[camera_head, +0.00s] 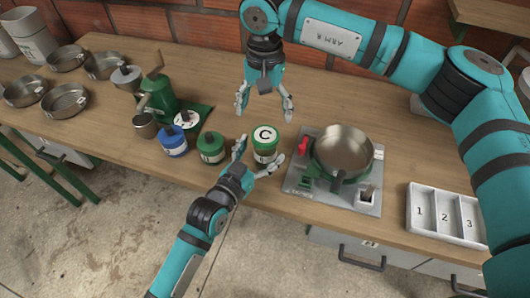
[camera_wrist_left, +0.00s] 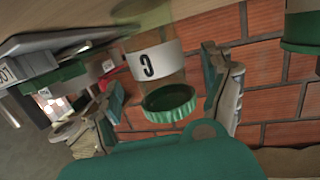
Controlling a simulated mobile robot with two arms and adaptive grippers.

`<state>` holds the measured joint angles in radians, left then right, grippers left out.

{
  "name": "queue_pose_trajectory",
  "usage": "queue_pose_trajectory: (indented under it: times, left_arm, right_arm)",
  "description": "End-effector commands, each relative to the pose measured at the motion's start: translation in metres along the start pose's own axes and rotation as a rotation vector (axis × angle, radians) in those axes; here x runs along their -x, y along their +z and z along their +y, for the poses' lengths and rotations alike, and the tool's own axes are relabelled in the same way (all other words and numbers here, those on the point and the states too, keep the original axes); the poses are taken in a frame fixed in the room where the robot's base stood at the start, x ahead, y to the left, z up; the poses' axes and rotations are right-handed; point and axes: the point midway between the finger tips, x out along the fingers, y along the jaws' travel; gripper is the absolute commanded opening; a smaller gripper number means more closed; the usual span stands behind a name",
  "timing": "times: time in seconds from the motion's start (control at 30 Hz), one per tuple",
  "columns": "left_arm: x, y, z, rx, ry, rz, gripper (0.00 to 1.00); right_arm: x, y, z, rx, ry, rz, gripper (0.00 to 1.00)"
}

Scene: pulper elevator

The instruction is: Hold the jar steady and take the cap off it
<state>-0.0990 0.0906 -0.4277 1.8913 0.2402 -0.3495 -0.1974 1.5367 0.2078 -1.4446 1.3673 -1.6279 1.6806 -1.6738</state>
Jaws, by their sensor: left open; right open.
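The jar (camera_head: 265,155) stands upright on the wooden table, with a green cap (camera_head: 264,134) whose white top is marked C. In the left wrist view the picture is turned over, and the jar (camera_wrist_left: 158,62) shows a white C label and its ribbed green cap (camera_wrist_left: 169,103). My left gripper (camera_head: 259,155) is open, with a finger on either side of the jar; I cannot tell whether either touches it. My right gripper (camera_head: 265,108) is open and empty, pointing down behind and above the cap.
A green-lidded jar (camera_head: 211,148) and a blue-lidded jar (camera_head: 173,141) stand to the left, near a green hand-cranked machine (camera_head: 158,98). A metal pan (camera_head: 343,151) sits on a grey unit to the right. A white numbered tray (camera_head: 446,215) lies farther right. Several metal bowls stand far left.

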Motion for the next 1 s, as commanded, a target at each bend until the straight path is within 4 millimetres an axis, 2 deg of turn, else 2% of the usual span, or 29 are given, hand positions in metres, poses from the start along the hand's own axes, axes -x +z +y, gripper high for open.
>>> queue_pose_trajectory:
  times: [0.03, 0.2, 0.57, 1.0]
  left_arm:
    - [-0.008, -0.001, 0.000, 0.001, 0.000, 0.002, 0.83]
    - [-0.022, 0.000, 0.000, 0.001, -0.001, 0.001, 0.83]
    - [-0.026, 0.000, 0.000, 0.001, -0.001, 0.000, 0.83]
    - [-0.026, 0.000, 0.000, 0.000, -0.001, 0.000, 0.26]
  right_arm:
    - [0.000, 0.000, 0.000, 0.000, 0.000, 0.000, 0.84]
    - [0.000, 0.000, 0.000, -0.001, 0.000, 0.000, 0.84]
    - [0.000, 0.000, 0.000, -0.001, 0.000, 0.000, 0.84]
    - [0.000, 0.000, 0.000, 0.000, 0.000, 0.000, 0.84]
